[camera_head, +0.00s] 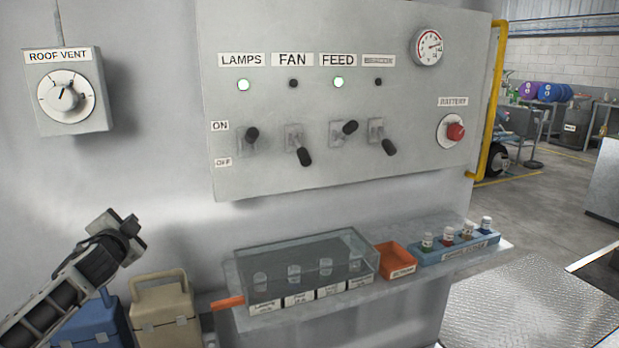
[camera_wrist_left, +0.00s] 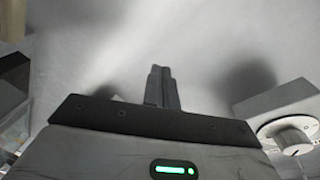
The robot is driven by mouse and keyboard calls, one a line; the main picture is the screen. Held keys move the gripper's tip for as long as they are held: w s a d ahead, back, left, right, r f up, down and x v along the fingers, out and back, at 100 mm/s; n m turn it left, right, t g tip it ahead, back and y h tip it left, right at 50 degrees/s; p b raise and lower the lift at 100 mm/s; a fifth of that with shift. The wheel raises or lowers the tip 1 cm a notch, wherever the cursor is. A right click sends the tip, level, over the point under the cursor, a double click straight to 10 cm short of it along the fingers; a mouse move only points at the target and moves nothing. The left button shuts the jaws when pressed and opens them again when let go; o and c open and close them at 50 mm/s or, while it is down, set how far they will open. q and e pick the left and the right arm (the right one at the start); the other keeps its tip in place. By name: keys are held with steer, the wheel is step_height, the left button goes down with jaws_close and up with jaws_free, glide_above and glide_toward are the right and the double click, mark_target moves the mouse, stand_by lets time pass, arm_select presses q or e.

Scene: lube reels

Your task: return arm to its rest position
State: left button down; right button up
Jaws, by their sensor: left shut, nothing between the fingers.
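My left gripper (camera_head: 126,222) is raised at the lower left of the head view, in front of the pale wall and above the two tool boxes. Its fingers are shut with nothing between them. In the left wrist view the closed fingers (camera_wrist_left: 161,86) point at the blank wall. My right gripper is not in view. The control panel (camera_head: 400,150) has switches for lamps, fan, feed and one unreadable label. The lamps and feed levers are up with green lights lit.
A roof vent dial box (camera_head: 100,115) hangs at the upper left and shows in the left wrist view (camera_wrist_left: 285,115). A clear-lidded case (camera_head: 300,258), an orange tray (camera_head: 398,257) and a blue vial rack (camera_head: 460,248) stand on the shelf. Blue (camera_head: 95,325) and beige (camera_head: 163,312) boxes stand below.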

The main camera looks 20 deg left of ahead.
arm_select(q)
steer(key=s+d+f+g+h, duration=0.1)
steer(key=s+d+f+h, duration=0.25)
steer(key=d+f, duration=0.7)
steer(key=s+d+f+h, duration=0.3)
steer(key=d+f+h, duration=0.1)
steer(key=d+f, duration=0.65)
steer(key=s+d+f+n+g+h+b, duration=0.1)
steer(key=s+d+f, duration=0.3)
steer(key=s+d, duration=0.5)
steer(key=s+d+f+n+g+h+b, duration=0.1)
steer(key=s+d+f+n+h+b, duration=0.1)
steer(key=s+d, duration=0.7)
steer(key=d+f+h+b, duration=0.1)
steer(key=d+f+b, duration=0.1)
steer(key=d, duration=0.3)
steer(key=shift+s+d+f+g+h+b, duration=0.2)
steer(key=shift+s+d+g+h+b, duration=0.1)
steer(key=shift+d+h+b, duration=0.05)
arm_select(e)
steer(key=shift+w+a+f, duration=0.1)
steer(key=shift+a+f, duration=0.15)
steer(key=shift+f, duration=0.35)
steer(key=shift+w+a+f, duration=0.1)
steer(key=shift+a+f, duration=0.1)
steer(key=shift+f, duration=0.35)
